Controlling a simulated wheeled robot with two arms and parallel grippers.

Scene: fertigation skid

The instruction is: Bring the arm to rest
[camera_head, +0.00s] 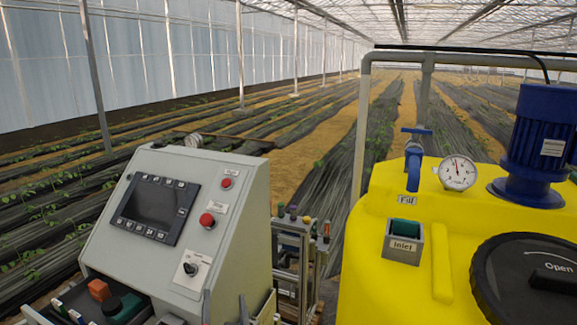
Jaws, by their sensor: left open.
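My left gripper (225,309) shows only at the bottom edge of the view, just in front of the lower right of the grey control cabinet. Its two thin grey fingertips point up and stand apart, with nothing visible between them. The rest of the left arm is out of the picture. My right gripper and arm are not in view.
The grey control cabinet (235,235) has a dark screen panel (157,208), red buttons and a knob. A yellow tank (375,270) stands at right with a gauge (457,172), blue valve (413,160), blue motor (540,140) and black lid (530,280). A small rack (296,250) stands between.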

